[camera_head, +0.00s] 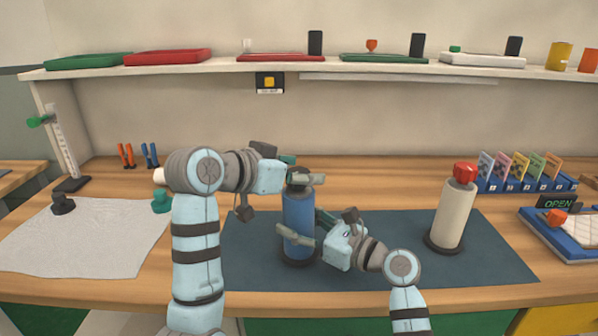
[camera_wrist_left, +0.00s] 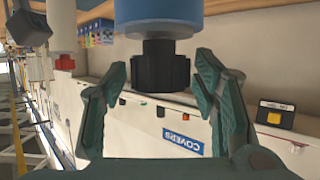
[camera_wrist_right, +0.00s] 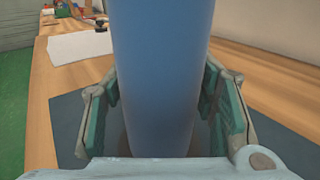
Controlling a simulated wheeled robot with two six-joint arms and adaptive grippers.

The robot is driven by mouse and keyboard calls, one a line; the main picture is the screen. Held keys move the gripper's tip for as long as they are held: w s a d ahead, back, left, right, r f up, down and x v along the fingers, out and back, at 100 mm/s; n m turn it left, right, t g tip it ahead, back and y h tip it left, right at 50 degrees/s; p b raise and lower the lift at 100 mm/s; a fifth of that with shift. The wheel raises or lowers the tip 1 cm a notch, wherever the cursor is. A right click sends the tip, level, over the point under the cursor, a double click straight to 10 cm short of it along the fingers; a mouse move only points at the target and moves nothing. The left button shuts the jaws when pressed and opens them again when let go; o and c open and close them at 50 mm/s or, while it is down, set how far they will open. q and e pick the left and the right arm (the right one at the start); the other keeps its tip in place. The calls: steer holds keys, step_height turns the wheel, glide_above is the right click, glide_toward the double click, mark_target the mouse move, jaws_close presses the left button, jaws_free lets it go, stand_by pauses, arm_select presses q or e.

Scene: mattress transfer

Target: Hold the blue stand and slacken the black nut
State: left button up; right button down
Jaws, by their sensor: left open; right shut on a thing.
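The blue stand (camera_head: 298,215) stands upright on the dark mat, left of the mat's middle. My right gripper (camera_head: 308,227) is shut on the stand's body from the right. In the right wrist view the blue stand (camera_wrist_right: 165,70) fills the space between its fingers. The black nut (camera_wrist_left: 160,66) is on the end of the stand, seen upside down in the left wrist view. My left gripper (camera_wrist_left: 162,78) is open, with one finger on each side of the nut and gaps between. In the head view the left gripper (camera_head: 298,170) is at the stand's top and partly hides the nut.
A white post with a red knob (camera_head: 449,210) stands on the dark mat (camera_head: 500,262) to the right. A white sheet (camera_head: 85,240) lies left, with a black knob (camera_head: 62,203) on it. A card rack (camera_head: 525,175) and a blue tray (camera_head: 560,240) are at right.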

arm_select(q)
steer(key=shift+c, duration=0.4)
steer(key=c, duration=1.1)
steer(key=shift+n+t+y, duration=0.4)
steer(key=shift+n+y, duration=0.3)
steer(key=shift+y, duration=0.1)
steer(key=o, duration=1.2)
steer(key=shift+s+r, duration=0.1)
steer(key=v, duration=0.7)
steer(key=shift+s+a, duration=0.1)
steer(key=shift+a, duration=0.1)
